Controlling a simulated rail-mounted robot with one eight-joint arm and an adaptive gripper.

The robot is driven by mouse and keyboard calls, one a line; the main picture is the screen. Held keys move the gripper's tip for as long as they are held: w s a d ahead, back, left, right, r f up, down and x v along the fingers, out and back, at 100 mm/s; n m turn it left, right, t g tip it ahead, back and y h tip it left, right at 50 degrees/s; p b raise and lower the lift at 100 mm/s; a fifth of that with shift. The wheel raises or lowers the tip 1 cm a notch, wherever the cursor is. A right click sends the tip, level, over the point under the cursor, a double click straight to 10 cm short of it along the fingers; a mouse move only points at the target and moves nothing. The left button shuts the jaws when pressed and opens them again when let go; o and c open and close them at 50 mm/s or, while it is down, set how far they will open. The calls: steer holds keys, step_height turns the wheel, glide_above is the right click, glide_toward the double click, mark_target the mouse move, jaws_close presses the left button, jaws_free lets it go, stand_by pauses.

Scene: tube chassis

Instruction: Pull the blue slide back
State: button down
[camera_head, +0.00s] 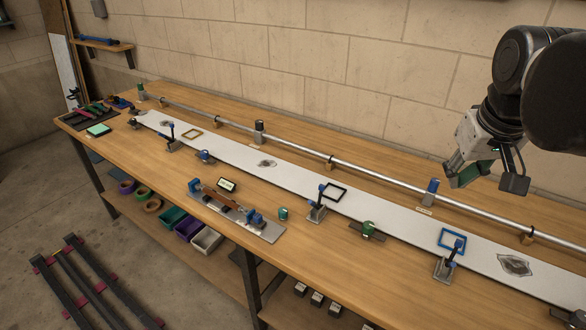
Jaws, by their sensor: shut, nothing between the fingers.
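A blue-topped block (432,187) stands at the silver tube along the back of the bench, right of the middle. It is the blue piece on the tube; I cannot tell for sure that it is the slide. A small pale label (424,209) lies just in front of it. My gripper (463,178) hangs at the upper right, to the right of the blue block in the picture and apart from it. It is shut and empty. Its fingertips are partly hidden by their angle.
The silver tube (360,166) runs the bench's length on small wooden supports. A dark-topped block (259,131) stands along it. A long white strip (300,168) carries blue-handled clamps (317,205) and frames. A fixture (236,211) sits at the front edge.

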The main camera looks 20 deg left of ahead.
steer(key=w+a+f+n+g+h, duration=0.15)
steer(key=w+a, duration=0.25)
steer(key=a, duration=0.5)
steer(key=w+a+n+g, duration=0.1)
steer(key=w+a+n, duration=0.3)
steer(key=a, duration=0.6)
steer(key=w+a+n+g, duration=0.1)
steer(key=w+a, duration=0.4)
steer(key=a, duration=0.4)
steer(key=s+a+f+n+h, duration=0.1)
steer(key=s+a+f, duration=0.1)
steer(key=a+f, duration=0.3)
steer(key=s+a+f+n+g+h+p, duration=0.1)
steer(key=a+f, duration=0.5)
steer(key=a, duration=0.6)
steer(key=s+a+f+n+h, duration=0.1)
steer(key=s+a+f+n, duration=0.2)
steer(key=a, duration=0.6)
step_height(320, 180, down, 3)
steer(key=shift+s+a+r, duration=0.2)
steer(key=shift+s+a, duration=0.15)
steer(key=shift+s, duration=0.85)
steer(key=shift+f+g+h, duration=0.1)
steer(key=shift+g+h, duration=0.15)
